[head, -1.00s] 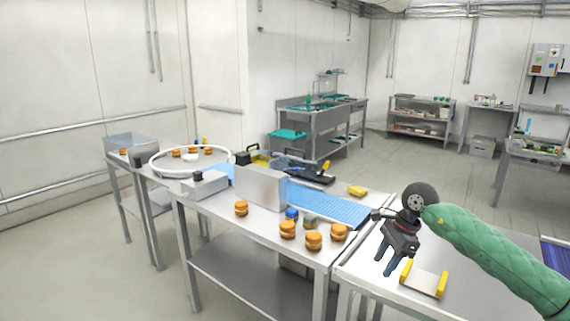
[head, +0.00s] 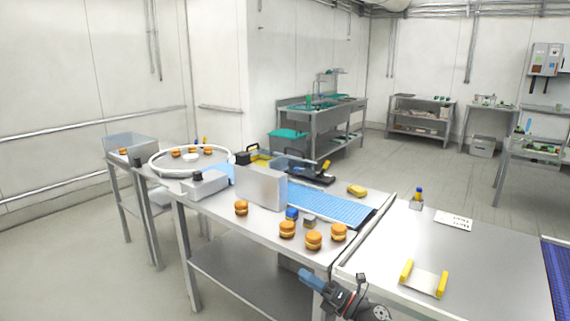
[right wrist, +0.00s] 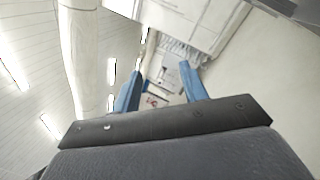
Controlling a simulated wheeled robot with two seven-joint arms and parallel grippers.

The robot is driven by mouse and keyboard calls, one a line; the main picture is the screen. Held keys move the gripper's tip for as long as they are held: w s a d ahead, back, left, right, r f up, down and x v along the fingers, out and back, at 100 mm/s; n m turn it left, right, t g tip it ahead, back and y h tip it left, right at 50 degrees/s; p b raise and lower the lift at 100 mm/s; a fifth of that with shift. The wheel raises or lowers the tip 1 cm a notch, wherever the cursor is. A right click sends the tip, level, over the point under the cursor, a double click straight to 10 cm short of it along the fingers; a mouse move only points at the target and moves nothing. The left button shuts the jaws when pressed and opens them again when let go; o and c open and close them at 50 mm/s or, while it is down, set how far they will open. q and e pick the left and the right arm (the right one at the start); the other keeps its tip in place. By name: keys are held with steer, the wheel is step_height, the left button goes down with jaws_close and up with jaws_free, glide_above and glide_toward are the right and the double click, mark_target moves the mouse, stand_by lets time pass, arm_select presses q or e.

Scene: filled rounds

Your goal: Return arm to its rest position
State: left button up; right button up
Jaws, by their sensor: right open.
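My right gripper (head: 309,281) is low in the head view, in front of the near edge of the metal tables, with its blue fingers pointing up and left. In the right wrist view its two blue fingers (right wrist: 162,92) stand apart with nothing between them. It is open and empty. Most of the right arm is below the picture. My left gripper is not in view.
Several burgers (head: 314,240) lie on the near table beside a blue conveyor belt (head: 330,204) and a metal box (head: 261,187). A yellow-ended holder (head: 424,280) and a white card (head: 453,221) lie on the right table (head: 490,262), which has free room.

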steer(key=s+d+f+m+t+h, duration=0.1)
steer(key=s+d+f+m+h, duration=0.25)
steer(key=f+m+h, duration=0.4)
steer(key=s+d+f+m+t+h, duration=0.15)
steer(key=d+f+m+h, duration=0.25)
steer(key=f+m, duration=0.65)
steer(key=s+d+f+m+h, duration=0.3)
steer(key=f+m+h, duration=0.3)
steer(key=f+m, duration=0.25)
steer(key=s+f+m+g, duration=0.2)
steer(key=s+f+g, duration=0.2)
steer(key=s, duration=0.6)
steer(key=s+f+m+g, duration=0.3)
steer(key=s+f+g, duration=0.1)
steer(key=s+f, duration=0.5)
steer(key=s+f+m+g, duration=0.3)
steer(key=s+f, duration=0.4)
steer(key=s, duration=0.5)
steer(key=shift+a+g, duration=0.4)
steer(key=shift+g, duration=0.15)
steer(key=shift+s+f, duration=0.1)
